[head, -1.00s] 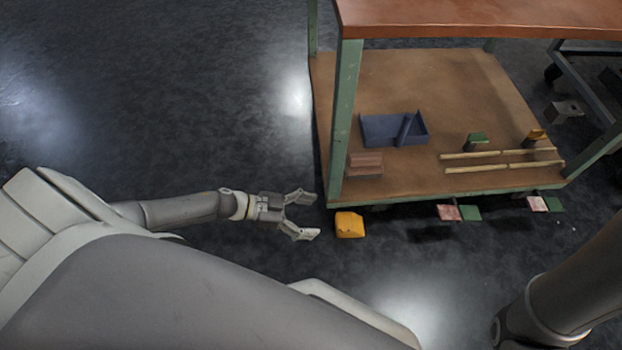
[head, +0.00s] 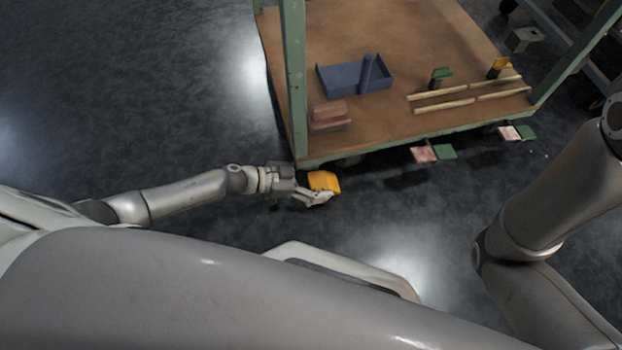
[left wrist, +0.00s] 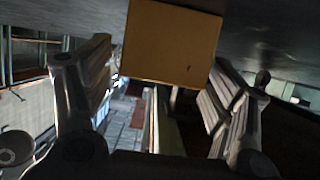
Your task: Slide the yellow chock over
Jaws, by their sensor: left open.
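The yellow chock (head: 324,182) sits on the dark floor by the near left corner of the green-framed cart. In the left wrist view the chock (left wrist: 172,44) fills the upper middle, between the two fingers. My left gripper (head: 322,190) is open, with its fingers reaching around the chock; the near finger shows in front of it and the far finger is mostly hidden in the head view. I cannot tell whether the fingers touch it. My right gripper is out of view; only part of my right arm shows at the right.
The cart's lower shelf (head: 420,40) holds a blue tray (head: 340,78), reddish blocks (head: 329,117) and pale rods (head: 470,100). Red and green pedals (head: 434,153) stick out below its front edge. A green post (head: 293,80) rises close to my left gripper. Floor in front is clear.

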